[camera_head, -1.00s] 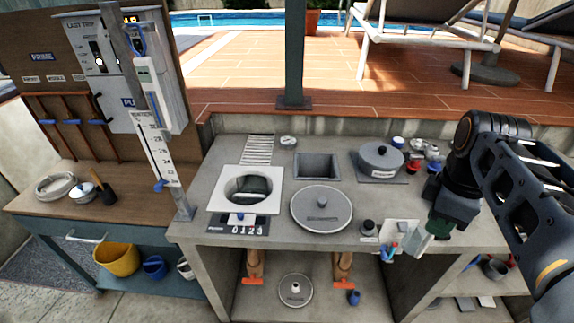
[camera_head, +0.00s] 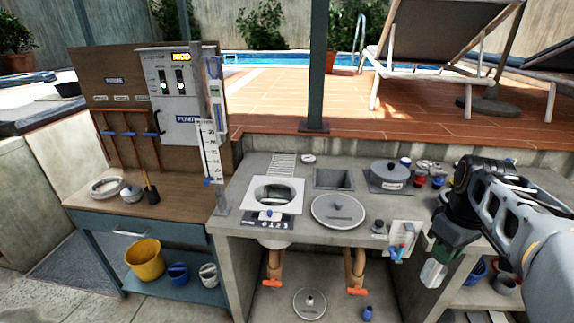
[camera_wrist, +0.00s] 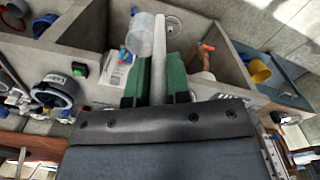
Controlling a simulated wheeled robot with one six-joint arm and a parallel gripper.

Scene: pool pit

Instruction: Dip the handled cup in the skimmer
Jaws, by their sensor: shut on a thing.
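The handled cup (camera_head: 433,273) is pale and translucent; it hangs from my gripper (camera_head: 447,247) in front of the counter's right part. In the wrist view, the green fingers of my gripper (camera_wrist: 155,84) are shut on the cup's upright white handle (camera_wrist: 158,68). The cup's clear body (camera_wrist: 143,36) shows beyond the fingertips; I cannot tell whether anything is in it. The skimmer (camera_head: 296,186) is a square white collar with a round opening, set in the counter well left of my gripper. Its water level is too small to tell.
A round grey lid (camera_head: 338,207) lies on the counter (camera_head: 235,199) right of the skimmer. A pot (camera_head: 388,174), small jars and a white card with pens (camera_head: 404,237) stand nearer my arm. A level post (camera_head: 217,120) rises left of the skimmer. Loungers stand behind.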

